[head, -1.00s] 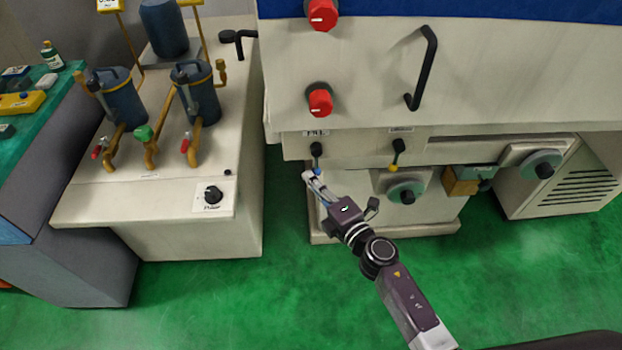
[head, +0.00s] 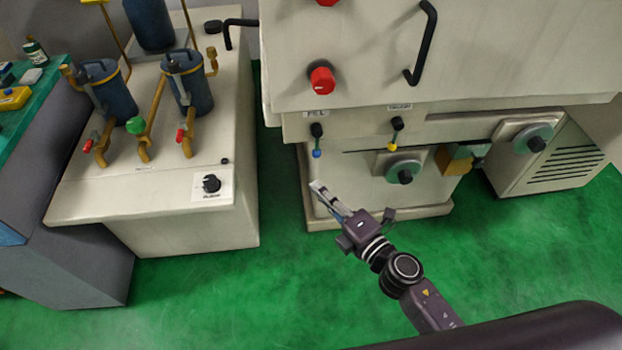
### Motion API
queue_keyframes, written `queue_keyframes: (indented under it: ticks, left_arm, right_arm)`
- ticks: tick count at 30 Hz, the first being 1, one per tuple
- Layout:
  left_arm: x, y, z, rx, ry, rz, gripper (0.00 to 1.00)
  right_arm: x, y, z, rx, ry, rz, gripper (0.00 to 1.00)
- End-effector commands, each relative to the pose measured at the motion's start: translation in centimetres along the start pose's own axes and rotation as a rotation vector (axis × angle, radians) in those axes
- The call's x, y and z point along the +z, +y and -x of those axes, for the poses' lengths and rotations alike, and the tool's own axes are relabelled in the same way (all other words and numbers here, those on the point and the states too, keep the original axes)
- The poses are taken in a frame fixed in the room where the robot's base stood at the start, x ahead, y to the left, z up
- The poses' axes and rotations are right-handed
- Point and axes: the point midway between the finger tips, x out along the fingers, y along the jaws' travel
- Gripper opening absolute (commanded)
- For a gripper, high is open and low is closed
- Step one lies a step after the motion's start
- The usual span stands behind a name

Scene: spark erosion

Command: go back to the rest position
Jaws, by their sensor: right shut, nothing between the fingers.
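My right gripper (head: 320,188) is in the middle of the head view, in front of the machine's lower body. It is shut and empty, its fingers pointing up and left. It is apart from the blue-tipped lever (head: 317,140), which hangs on the machine (head: 440,62) just above it. The yellow-tipped lever (head: 395,132) is up and to the right of the gripper. My left gripper is not in the picture.
A cream unit (head: 140,190) with dark canisters and brass pipes stands to the left. A grey bench (head: 70,210) is at the far left. Handwheels (head: 404,172) stick out below the machine. Green floor (head: 270,280) is clear in front.

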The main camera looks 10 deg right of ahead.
Motion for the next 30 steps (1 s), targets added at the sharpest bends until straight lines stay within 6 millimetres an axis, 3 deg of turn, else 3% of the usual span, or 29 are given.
queue_keyframes:
  ticks: [8,11,14,20,24,26,30]
  left_arm:
    - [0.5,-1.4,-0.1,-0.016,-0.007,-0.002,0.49]
    - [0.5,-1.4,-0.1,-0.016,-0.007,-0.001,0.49]
    - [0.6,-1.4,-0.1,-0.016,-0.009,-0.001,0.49]
    - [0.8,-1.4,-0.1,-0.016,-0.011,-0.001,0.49]
    - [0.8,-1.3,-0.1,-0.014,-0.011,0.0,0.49]
    - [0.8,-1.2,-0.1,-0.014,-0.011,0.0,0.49]
    - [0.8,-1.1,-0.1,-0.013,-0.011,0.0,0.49]
  right_arm:
    - [0.1,-0.2,0.5,-0.004,-0.002,-0.007,0.0]
    - [0.5,-2.4,0.7,-0.041,-0.021,-0.061,0.0]
    - [1.3,-7.4,1.3,-0.125,-0.072,-0.192,0.0]
    - [2.2,-21.6,5.9,-0.361,-0.258,-0.564,0.0]
    - [1.2,-30.9,11.4,-0.52,-0.422,-0.809,0.0]
    - [0.4,-34.5,14.2,-0.585,-0.498,-0.908,0.0]
    - [-2.5,-41.8,21.6,-0.733,-0.694,-1.125,0.0]
